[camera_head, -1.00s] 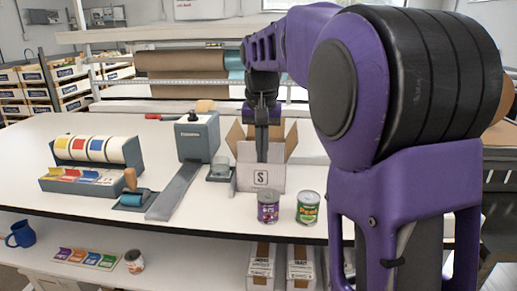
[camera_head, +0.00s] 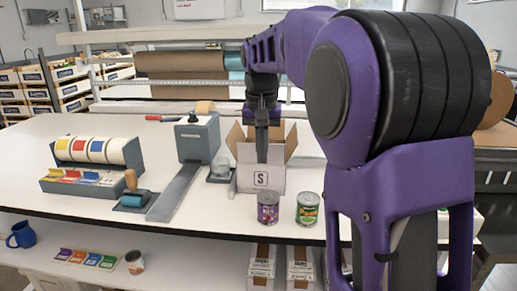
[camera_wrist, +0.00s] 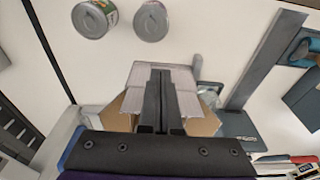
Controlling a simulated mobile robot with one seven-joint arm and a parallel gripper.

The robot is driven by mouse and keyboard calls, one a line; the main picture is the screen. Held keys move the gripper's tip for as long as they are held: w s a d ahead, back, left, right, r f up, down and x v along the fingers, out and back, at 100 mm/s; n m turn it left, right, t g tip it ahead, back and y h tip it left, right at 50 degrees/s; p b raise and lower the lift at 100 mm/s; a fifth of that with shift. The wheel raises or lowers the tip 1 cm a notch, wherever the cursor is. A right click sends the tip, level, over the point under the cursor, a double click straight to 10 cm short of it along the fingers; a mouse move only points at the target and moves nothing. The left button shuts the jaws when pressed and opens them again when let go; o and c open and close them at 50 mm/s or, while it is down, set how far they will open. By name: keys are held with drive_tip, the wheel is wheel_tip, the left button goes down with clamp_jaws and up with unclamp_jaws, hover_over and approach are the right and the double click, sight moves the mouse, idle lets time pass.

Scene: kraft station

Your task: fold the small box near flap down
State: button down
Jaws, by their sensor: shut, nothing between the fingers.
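The small box (camera_head: 262,180) is a cardboard carton with a white front marked "S", standing on the white table. Its left flap (camera_head: 235,138) and right flap (camera_head: 291,141) stand up and spread outward. My gripper (camera_head: 262,158) points straight down at the box's near side, its fingers shut and empty. In the wrist view the fingers (camera_wrist: 160,125) cover the middle of the box, with pale panels (camera_wrist: 146,80) on both sides and brown cardboard (camera_wrist: 118,112) farther out. I cannot tell the near flap's exact angle or whether the fingers touch it.
Two cans, one purple (camera_head: 268,208) and one green (camera_head: 308,208), stand in front of the box near the table edge. A tape dispenser (camera_head: 197,138) and a long grey strip (camera_head: 174,192) lie to the left. A label roller unit (camera_head: 97,165) is farther left.

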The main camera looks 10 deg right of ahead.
drive_tip(key=shift+w+d+r+p, duration=0.1)
drive_tip(key=shift+w+d+p, duration=0.1)
drive_tip(key=shift+w+p, duration=0.55)
drive_tip(key=shift+w+d+f+p, duration=0.1)
drive_tip(key=shift+w+d+p, duration=0.15)
drive_tip(key=shift+w+p, duration=0.45)
drive_tip(key=shift+w+d+r+p, duration=0.1)
drive_tip(key=shift+w+d+p, duration=0.1)
drive_tip(key=shift+w+p, duration=0.55)
drive_tip(key=shift+w, duration=0.25)
drive_tip(key=w, duration=0.1)
drive_tip(key=p, duration=0.1)
drive_tip(key=w+f+p, duration=0.1)
drive_tip(key=shift+w+d, duration=0.3)
drive_tip(key=shift+d, duration=0.05)
